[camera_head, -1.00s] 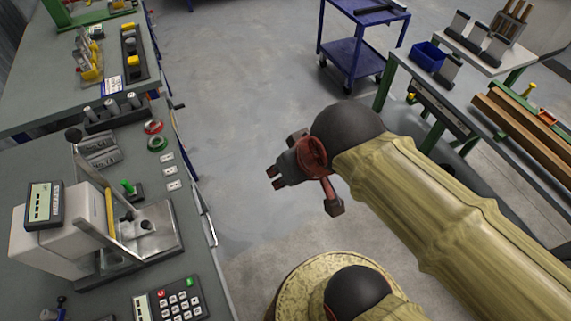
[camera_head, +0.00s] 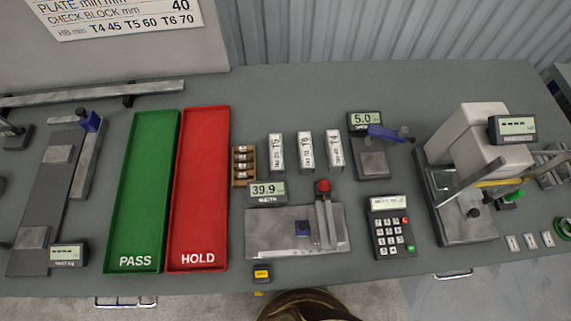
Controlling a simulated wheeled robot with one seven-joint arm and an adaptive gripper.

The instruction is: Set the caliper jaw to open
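The width gauge, which looks like the caliper, has a grey metal plate (camera_head: 270,242) right of the red tray. Its display (camera_head: 266,190) reads 39.9 above the word WIDTH. A metal jaw (camera_head: 326,225) with a red knob (camera_head: 323,186) stands toward the plate's right side. A small dark blue block (camera_head: 302,228) lies on the plate just left of the jaw; I cannot tell whether they touch. My gripper is not in view now; only a yellowish part of my body shows at the bottom edge.
A green PASS tray (camera_head: 150,190) and red HOLD tray (camera_head: 200,200) lie to the left. A keypad (camera_head: 390,228) and a gauge reading 5.0 (camera_head: 364,121) are to the right. Upright labelled blocks (camera_head: 305,152) stand behind. A small yellow-topped item (camera_head: 262,273) sits in front.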

